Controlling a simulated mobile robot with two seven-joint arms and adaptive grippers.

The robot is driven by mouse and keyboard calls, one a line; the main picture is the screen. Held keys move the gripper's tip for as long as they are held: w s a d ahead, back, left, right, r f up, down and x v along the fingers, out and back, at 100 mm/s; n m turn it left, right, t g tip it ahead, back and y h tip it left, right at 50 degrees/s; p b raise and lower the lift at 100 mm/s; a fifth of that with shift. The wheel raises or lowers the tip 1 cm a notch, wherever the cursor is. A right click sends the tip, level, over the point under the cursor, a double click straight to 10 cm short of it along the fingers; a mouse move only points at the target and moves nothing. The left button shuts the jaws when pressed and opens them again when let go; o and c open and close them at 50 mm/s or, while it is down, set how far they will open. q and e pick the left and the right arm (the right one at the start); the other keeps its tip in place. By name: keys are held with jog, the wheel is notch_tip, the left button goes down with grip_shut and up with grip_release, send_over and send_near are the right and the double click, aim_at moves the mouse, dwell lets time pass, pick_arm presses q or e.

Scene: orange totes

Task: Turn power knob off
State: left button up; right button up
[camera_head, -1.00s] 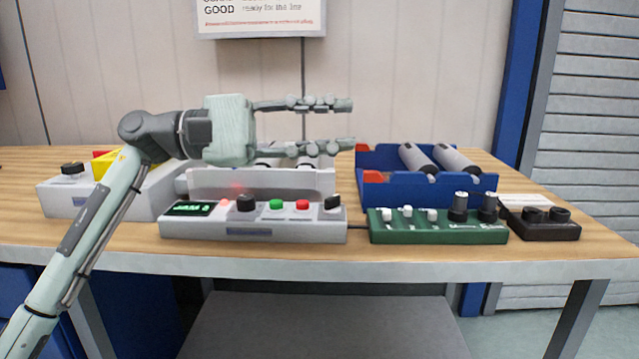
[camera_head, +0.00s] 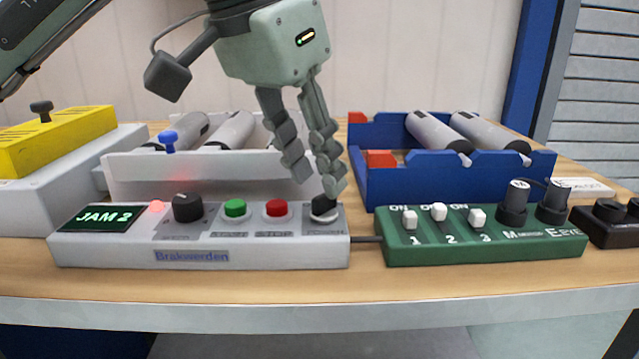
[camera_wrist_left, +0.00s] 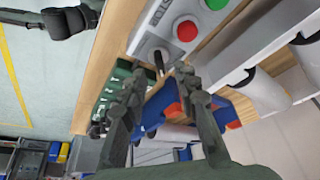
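The grey control box (camera_head: 300,252) sits on the bench, with a lit "JAM 2" display (camera_head: 98,218) at its left end. A black knob (camera_head: 323,207) on a pale round base is at its right end; I take it as the power knob, but its label is not readable. The knob also shows in the left wrist view (camera_wrist_left: 158,60). My left gripper (camera_head: 321,188) comes down from above with its fingertips at this knob. In the left wrist view the fingers are apart, one either side of the knob; contact cannot be told. My right gripper is not in view.
The box also has another black knob (camera_head: 187,207), a green button (camera_head: 235,208) and a red button (camera_head: 277,208). A green switch box (camera_head: 480,250) stands close on the right. A white tray (camera_head: 200,178) and a blue tray (camera_head: 450,182) holding grey cylinders stand behind.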

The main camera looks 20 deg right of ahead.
aim_at(321, 196)
pick_arm(q)
jog(key=shift+x, duration=1.55)
jog(key=shift+c, duration=0.6)
jog(key=shift+r, duration=0.1)
grip_shut()
